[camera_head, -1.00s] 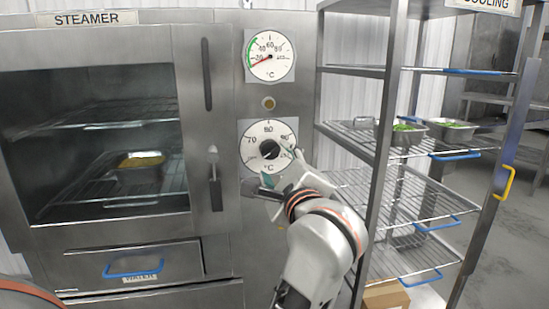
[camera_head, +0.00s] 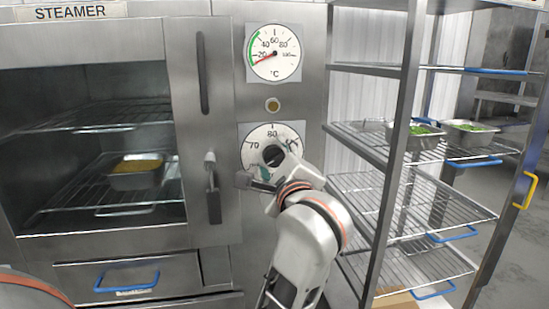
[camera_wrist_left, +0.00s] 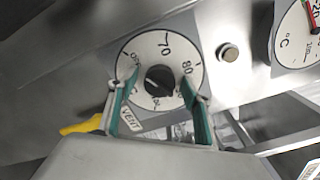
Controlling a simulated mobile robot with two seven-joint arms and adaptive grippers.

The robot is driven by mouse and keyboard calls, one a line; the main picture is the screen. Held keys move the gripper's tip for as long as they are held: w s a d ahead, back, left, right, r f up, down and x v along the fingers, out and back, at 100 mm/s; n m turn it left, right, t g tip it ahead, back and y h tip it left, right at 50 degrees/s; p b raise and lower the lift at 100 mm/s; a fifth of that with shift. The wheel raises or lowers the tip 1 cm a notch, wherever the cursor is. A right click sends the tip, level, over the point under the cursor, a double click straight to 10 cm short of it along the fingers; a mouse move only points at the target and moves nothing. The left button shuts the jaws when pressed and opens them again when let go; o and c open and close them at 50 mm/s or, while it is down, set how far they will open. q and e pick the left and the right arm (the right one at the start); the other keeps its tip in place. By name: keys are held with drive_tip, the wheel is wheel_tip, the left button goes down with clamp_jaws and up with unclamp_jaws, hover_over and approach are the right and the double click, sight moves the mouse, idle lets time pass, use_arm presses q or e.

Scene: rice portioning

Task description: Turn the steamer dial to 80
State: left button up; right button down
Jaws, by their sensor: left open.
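The steamer dial (camera_head: 250,148) is a white disc with a dark knob (camera_head: 275,155) on the steamer's front panel, with 70 and 80 readable. In the left wrist view the dial (camera_wrist_left: 155,47) faces me, with its dark knob (camera_wrist_left: 160,80) in the middle. My left gripper (camera_head: 278,163) is at the dial and hides its lower right part. In the wrist view its two teal-padded fingers (camera_wrist_left: 156,88) are open, one on each side of the knob. I cannot tell whether they touch it or which mark the knob points to. My right gripper is not in view.
A round gauge (camera_head: 285,62) with a red needle near 20 and a small button (camera_head: 272,105) sit above the dial. The steamer's door handle (camera_head: 212,190) stands out on the left. A wire rack (camera_head: 392,170) with metal trays (camera_head: 467,134) stands close on the right.

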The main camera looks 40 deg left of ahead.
use_arm(q)
drive_tip(key=shift+c, duration=0.3)
drive_tip(key=c, duration=1)
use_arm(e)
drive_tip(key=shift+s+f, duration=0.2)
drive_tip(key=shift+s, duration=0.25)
use_arm(q)
drive_tip(key=shift+s, duration=0.1)
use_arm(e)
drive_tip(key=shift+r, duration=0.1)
